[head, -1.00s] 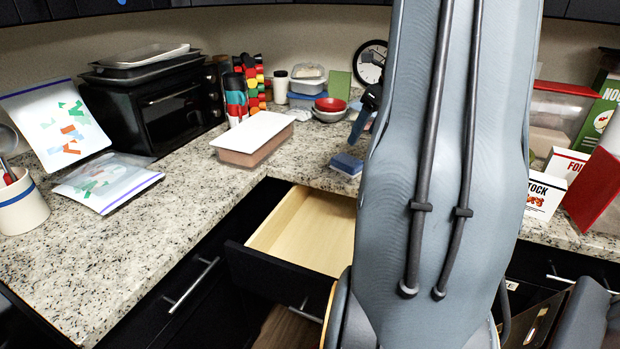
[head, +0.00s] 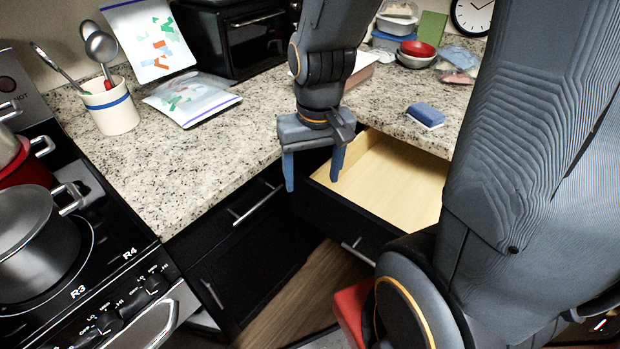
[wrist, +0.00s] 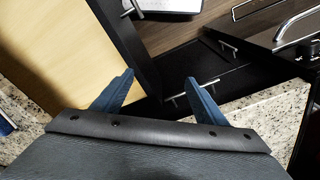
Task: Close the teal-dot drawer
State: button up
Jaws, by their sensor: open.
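One drawer (head: 398,184) stands pulled out below the counter, with a pale wood inside that looks empty, a black front and a bar handle (head: 358,251). I see no teal dot on it. Its inside also fills the left of the wrist view (wrist: 60,50), with its dark front edge slanting beside my fingers. My gripper (head: 312,180) is open and empty, fingers pointing down, at the drawer's left front corner. In the wrist view its fingertips (wrist: 160,79) are spread, the left one close to the drawer front. Whether it touches I cannot tell.
A shut cabinet drawer (head: 252,203) with a bar handle lies left of the open one. The stove (head: 105,285) with pots is at left. On the counter (head: 190,150) are a utensil crock (head: 110,108), bags (head: 192,100) and a blue sponge (head: 426,115).

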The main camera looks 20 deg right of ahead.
aim_at(389, 188)
jog(key=u, duration=0.65)
jog(key=k, duration=0.7)
jog(key=z, duration=0.4)
